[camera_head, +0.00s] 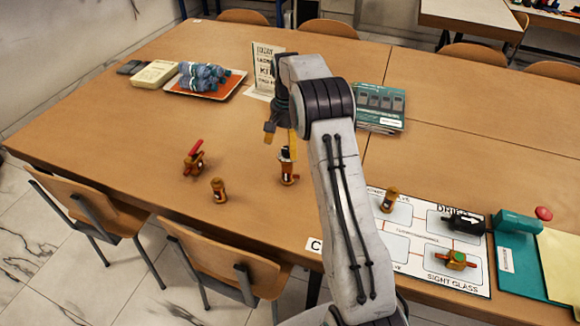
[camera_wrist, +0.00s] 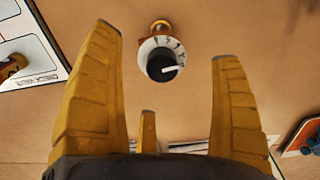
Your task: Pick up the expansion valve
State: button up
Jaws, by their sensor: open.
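The expansion valve, by its look a brass body with a white dial and black knob, stands upright on the table in the head view (camera_head: 289,178). In the wrist view its dial and knob (camera_wrist: 160,58) show between the fingertips, with clear space on both sides. My gripper (camera_head: 281,138) is open and empty, pointing down at the valve's top in the head view. Its yellow fingers also frame the wrist view (camera_wrist: 167,42). The fingers do not touch the valve there; the exact height gap is hard to tell.
A red-handled brass valve (camera_head: 194,158) and a small brass fitting (camera_head: 219,190) stand to the left. A diagram board (camera_head: 415,212) at the right bears a brass fitting (camera_head: 389,200), a black drier (camera_head: 466,222) and a sight glass (camera_head: 455,260). A white sign (camera_head: 265,70) stands behind.

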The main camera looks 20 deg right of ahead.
aim_at(287, 157)
jog(key=shift+w+f, duration=0.1)
jog(key=shift+f, duration=2.85)
jog(key=c, duration=1.4)
